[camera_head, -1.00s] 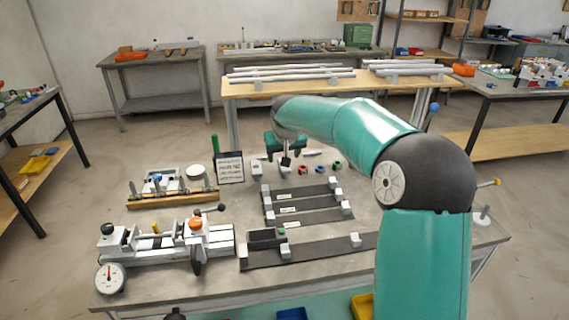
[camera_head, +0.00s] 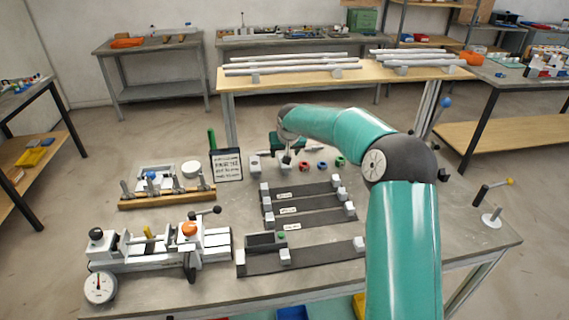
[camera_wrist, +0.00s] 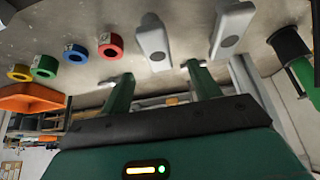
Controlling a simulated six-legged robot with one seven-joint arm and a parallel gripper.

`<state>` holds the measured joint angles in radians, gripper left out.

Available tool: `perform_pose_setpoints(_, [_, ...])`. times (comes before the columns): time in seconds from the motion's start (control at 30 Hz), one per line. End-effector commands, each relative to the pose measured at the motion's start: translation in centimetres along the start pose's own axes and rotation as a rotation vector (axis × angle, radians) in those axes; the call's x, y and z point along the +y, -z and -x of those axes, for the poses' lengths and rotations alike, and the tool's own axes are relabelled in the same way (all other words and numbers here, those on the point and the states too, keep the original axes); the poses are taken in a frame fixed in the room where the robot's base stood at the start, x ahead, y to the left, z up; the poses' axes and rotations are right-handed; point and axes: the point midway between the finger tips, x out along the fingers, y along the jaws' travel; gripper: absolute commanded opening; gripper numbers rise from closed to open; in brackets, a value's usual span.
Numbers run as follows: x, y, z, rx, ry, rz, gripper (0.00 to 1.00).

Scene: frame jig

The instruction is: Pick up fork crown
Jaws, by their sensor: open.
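Two pale grey pieces stand side by side on the bench; I cannot tell for sure which is the fork crown. In the wrist view, one grey piece (camera_wrist: 153,42) lies ahead of the gap between my fingers, and the other grey piece (camera_wrist: 232,28) is to its right. Each shows a dark round spot. My gripper (camera_wrist: 161,86) is open, its two dark green fingers apart with nothing between them. In the head view my gripper (camera_head: 287,158) hangs over the rear of the bench, partly hiding the nearer grey piece; the other grey piece (camera_head: 255,164) stands left of it.
Red (camera_head: 306,167), blue (camera_head: 321,166) and green (camera_head: 340,161) rings lie right of my gripper. Dark rails with grey blocks (camera_head: 303,259) lie in front; a clamping fixture (camera_head: 160,250) is front left.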

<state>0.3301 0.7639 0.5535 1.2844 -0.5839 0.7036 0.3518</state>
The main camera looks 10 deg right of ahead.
Motion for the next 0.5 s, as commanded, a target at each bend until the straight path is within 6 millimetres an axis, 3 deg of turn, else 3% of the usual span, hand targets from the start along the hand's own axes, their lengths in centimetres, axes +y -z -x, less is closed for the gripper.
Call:
perform_pose_setpoints(0.27, [0.1, 0.0, -2.6, 0.000, 0.001, 0.001, 0.62])
perform_pose_setpoints(0.5, [0.3, -0.2, -6.2, 0.001, 0.002, 0.000, 0.62])
